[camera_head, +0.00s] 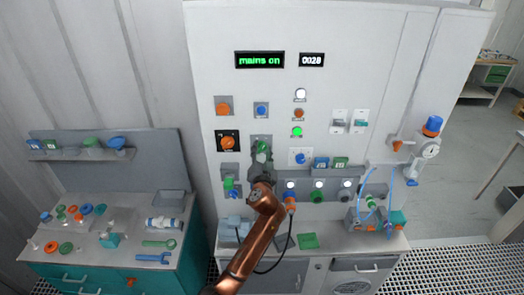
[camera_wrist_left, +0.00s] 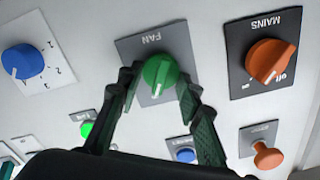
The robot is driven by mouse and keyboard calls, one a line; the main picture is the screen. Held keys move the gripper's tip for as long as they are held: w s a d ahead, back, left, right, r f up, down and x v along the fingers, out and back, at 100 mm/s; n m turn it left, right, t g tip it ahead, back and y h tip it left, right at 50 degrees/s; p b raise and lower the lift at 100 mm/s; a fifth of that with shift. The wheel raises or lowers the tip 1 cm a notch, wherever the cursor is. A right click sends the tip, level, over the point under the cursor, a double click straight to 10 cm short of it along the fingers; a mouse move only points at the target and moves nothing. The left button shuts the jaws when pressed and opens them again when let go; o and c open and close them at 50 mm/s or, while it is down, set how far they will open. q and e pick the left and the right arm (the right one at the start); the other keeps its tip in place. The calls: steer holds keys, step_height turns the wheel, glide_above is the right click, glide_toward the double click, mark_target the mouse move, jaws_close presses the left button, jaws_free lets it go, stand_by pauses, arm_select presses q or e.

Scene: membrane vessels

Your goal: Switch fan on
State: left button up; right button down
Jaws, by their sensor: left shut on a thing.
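The green fan knob (camera_wrist_left: 160,72) sits on a grey plate (camera_wrist_left: 152,45) marked FAN in the left wrist view, which shows the panel upside down. Its white mark points nearly straight down in that view. My left gripper (camera_wrist_left: 160,80) is shut on the knob, one finger on each side. In the head view the green knob (camera_head: 263,147) shows just above my left gripper (camera_head: 262,158), and its setting is too small to tell. My right gripper is not in view.
The orange mains knob (camera_wrist_left: 268,62) and a blue knob (camera_wrist_left: 25,62) flank the fan plate. A display (camera_head: 260,60) reads "mains on". A teal bench (camera_head: 70,270) with loose parts stands left.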

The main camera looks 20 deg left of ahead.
arm_select(q)
steer(key=o, duration=1.1)
steer(key=v, duration=1.2)
